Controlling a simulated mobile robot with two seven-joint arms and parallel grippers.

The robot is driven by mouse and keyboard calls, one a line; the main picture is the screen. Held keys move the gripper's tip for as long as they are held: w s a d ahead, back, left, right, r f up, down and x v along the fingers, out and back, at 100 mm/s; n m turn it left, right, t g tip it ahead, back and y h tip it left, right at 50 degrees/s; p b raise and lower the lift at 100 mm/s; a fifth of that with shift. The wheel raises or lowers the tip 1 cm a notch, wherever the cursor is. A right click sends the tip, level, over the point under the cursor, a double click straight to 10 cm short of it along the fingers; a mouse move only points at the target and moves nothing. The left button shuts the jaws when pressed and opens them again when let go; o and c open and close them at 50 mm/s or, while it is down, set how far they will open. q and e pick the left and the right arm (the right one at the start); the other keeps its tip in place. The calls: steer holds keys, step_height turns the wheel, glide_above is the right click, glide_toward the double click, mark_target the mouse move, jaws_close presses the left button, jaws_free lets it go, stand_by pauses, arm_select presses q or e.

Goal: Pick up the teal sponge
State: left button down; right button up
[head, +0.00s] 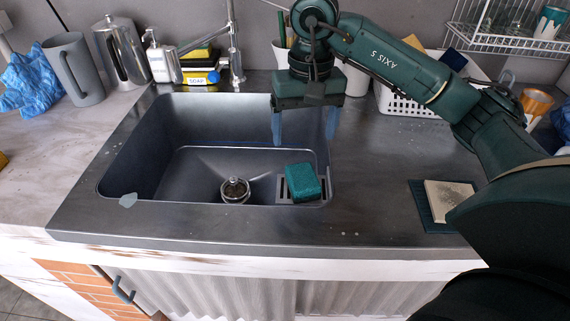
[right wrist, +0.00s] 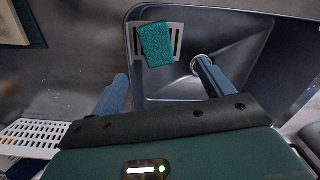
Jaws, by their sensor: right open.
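The teal sponge (head: 302,182) lies on a slotted grey rack at the right front of the sink basin. It also shows in the right wrist view (right wrist: 156,43), at the top middle, beyond the fingertips. My right gripper (head: 305,138) hangs over the back right of the sink, pointing down, above and behind the sponge. Its two blue fingers are wide apart, with nothing between them. In the right wrist view the open fingers (right wrist: 162,70) point toward the sponge without touching it. My left gripper is not in view.
The sink basin (head: 170,165) has a drain strainer (head: 235,189) left of the sponge. A tap (head: 235,45) stands behind it. A white basket (head: 405,102) is at the back right. A pale block sits on a dark mat (head: 427,212) at the right. The front steel rim is mostly clear.

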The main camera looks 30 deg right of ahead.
glide_above(303, 175)
steer(key=f, duration=0.7)
steer(key=shift+s+d, duration=0.15)
steer(key=shift+d, duration=0.15)
steer(key=shift+a+f+p, duration=0.2)
steer(key=shift+f, duration=1.25)
steer(key=shift+a+f+p, duration=0.15)
steer(key=shift+f+p, duration=0.05)
steer(key=shift+f, duration=1.2)
steer(key=shift+c, duration=0.6)
steer(key=c, duration=0.9)
